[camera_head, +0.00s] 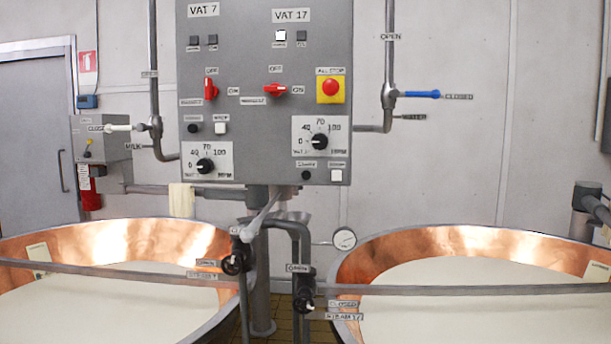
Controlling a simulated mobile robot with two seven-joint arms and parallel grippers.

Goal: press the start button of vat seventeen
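A grey control panel (248,110) hangs at the centre, with its right column under a VAT 17 plate (292,15). Low in that column are a round black button (306,175) and a square white button (336,176). Their small labels are too blurred to read for sure, so I cannot tell which is start. Above them sit a dial (320,141) and a red rotary switch (275,90) with its handle lying sideways. A white indicator (281,36) under the plate looks bright. Neither of my grippers is in view.
The VAT 7 plate (203,9) heads the left column. A red stop button (330,87) on yellow sits at right. Two copper vats (130,242) (480,242) of pale liquid, a rail (440,290) and valve pipes (303,250) stand in front and below.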

